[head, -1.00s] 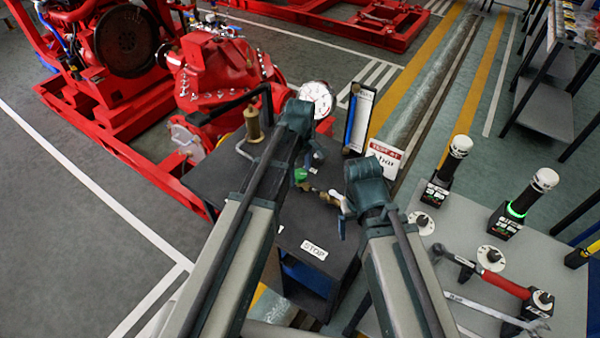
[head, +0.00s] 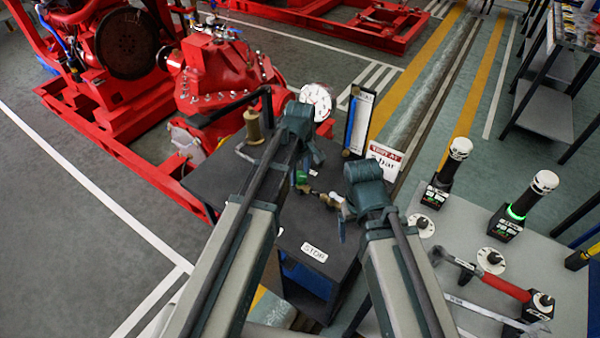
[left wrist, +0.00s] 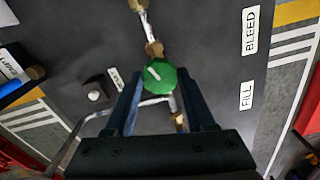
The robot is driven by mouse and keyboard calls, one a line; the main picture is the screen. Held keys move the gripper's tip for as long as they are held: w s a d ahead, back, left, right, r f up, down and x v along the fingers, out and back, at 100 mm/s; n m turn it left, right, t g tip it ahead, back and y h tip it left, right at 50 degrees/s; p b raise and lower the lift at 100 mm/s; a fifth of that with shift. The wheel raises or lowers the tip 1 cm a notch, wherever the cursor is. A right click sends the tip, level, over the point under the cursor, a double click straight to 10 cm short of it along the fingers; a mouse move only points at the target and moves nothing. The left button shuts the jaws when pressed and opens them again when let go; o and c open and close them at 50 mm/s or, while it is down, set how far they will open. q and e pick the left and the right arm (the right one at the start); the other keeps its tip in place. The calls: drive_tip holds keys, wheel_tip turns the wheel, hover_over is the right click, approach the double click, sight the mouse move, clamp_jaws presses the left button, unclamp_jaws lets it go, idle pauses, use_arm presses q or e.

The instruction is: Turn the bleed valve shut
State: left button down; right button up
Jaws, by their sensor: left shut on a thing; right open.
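A round green knob (left wrist: 160,76) with a white mark on its face sits between the two fingers of my left gripper (left wrist: 160,92) in the left wrist view. The fingers are shut on it. In the head view the green knob (head: 301,177) shows just below my left gripper (head: 304,164), at the dark bench top. Brass and silver fittings (left wrist: 150,30) run away from the knob. A white label reading BLEED (left wrist: 250,31) lies on the bench top, with a FILL label (left wrist: 246,97) nearby. My right gripper (head: 343,218) is open beside the brass fitting (head: 334,199).
A dial gauge (head: 316,100), a brass cylinder (head: 253,126) and an upright blue-marked panel (head: 358,119) stand around the bench (head: 232,186). A sign (head: 384,160) stands behind my right gripper. A grey table (head: 460,245) with tools is at the right.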

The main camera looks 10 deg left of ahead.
use_arm(q)
drive_tip(key=m, duration=0.5)
drive_tip(key=shift+m, duration=0.3)
drive_tip(key=m, duration=1)
drive_tip(key=shift+a+m, duration=0.1)
drive_tip(key=shift+m, duration=0.3)
drive_tip(key=m, duration=0.5)
drive_tip(key=shift+m, duration=0.6)
drive_tip(key=shift+c, duration=1.2)
unclamp_jaws()
